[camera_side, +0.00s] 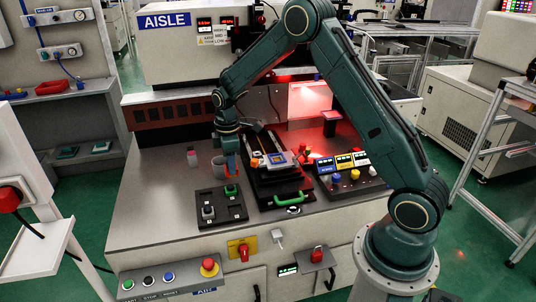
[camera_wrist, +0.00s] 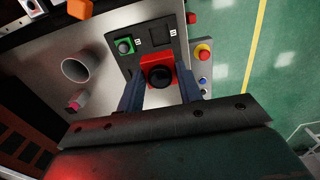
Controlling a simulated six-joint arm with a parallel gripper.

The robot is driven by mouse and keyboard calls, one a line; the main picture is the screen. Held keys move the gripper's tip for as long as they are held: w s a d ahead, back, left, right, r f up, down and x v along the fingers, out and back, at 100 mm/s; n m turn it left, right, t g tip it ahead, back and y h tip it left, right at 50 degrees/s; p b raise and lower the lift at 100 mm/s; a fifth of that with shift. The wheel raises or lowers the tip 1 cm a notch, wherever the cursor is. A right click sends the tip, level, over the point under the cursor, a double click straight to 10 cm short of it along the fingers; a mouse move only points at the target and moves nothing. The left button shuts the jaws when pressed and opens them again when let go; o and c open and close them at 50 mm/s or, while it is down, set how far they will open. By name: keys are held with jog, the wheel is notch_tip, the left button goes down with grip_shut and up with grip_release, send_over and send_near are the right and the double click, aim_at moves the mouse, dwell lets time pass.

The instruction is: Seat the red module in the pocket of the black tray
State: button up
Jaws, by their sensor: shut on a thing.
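The red module (camera_wrist: 158,72), a red square block with a round black top, sits between the two dark blue fingers of my gripper (camera_wrist: 158,92), which are shut on it. In the side view my gripper (camera_side: 231,172) points down near the back of the black tray (camera_side: 222,222); I cannot make out the red module there. The black tray also shows in the wrist view (camera_wrist: 142,36), partly hidden behind the red module. It holds a green module (camera_wrist: 124,46) beside an empty square pocket (camera_wrist: 160,35). In the side view a grey-topped piece (camera_side: 208,212) stands at its front left.
A red stop button (camera_side: 209,266) is on the front edge.

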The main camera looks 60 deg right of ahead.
notch_tip(320, 180, down, 16)
jog(key=shift+f, duration=0.1)
dwell(0.8)
jog(key=shift+f, duration=0.1)
jog(key=o, duration=1.1)
jog(key=shift+o, duration=0.2)
jog(key=shift+r, duration=6.15)
jog(key=shift+r, duration=0.1)
